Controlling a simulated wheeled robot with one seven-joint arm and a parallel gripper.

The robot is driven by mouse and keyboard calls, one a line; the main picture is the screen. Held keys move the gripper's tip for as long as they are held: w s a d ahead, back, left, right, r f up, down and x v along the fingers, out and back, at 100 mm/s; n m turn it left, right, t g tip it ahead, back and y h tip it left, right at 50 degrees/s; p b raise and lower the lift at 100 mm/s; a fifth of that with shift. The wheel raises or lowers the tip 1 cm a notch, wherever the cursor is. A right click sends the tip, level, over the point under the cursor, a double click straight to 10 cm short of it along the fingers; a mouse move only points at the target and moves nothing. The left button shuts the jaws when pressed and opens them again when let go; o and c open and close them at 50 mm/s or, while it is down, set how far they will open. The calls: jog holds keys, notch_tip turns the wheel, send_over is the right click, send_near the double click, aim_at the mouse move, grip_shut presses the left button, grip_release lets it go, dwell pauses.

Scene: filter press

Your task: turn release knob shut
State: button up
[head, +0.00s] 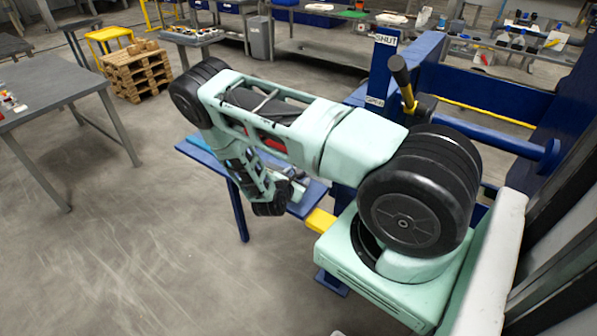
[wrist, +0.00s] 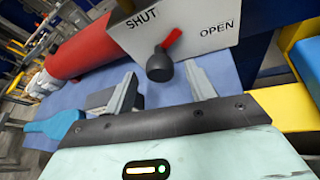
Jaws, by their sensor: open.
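The release knob (wrist: 160,66) is dark and round, with a red pointer (wrist: 172,38) tilted up and right. It sits low on a pale plate (wrist: 190,30) marked SHUT at left and OPEN at right. The pointer stands between the two words. My gripper (wrist: 162,78) is open in the wrist view, one finger on each side of the knob in the picture. Contact with the knob cannot be told. The head view does not show the knob; my folded arm covers part of that area.
A red cylinder (wrist: 80,48) lies left of the plate on a blue surface, near a blue-handled item (wrist: 52,127). Yellow parts (wrist: 290,106) are at right. In the head view, a black-gripped lever (head: 402,78) stands on the blue press frame (head: 480,88). Open floor (head: 130,240) lies left.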

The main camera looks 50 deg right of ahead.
jog(key=shift+x, duration=1.15)
jog(key=c, duration=1)
jog(key=shift+o, duration=0.2)
jog(key=n+g+b, duration=0.1)
jog(key=b, duration=0.1)
jog(key=n+g+b, duration=0.1)
jog(key=n+b, duration=0.1)
jog(key=shift+w+a+f+n+g, duration=0.1)
jog(key=shift+w+n+g, duration=0.2)
jog(key=shift+w+g, duration=0.1)
jog(key=n+g+b, duration=0.2)
jog(key=shift+n+b, duration=0.3)
jog(key=shift+b, duration=0.05)
jog(key=shift+w+n+g+b, duration=0.1)
jog(key=shift+n+g+b, duration=0.3)
jog(key=shift+n+g, duration=0.15)
jog(key=shift+n+h, duration=0.25)
jog(key=shift+h, duration=0.05)
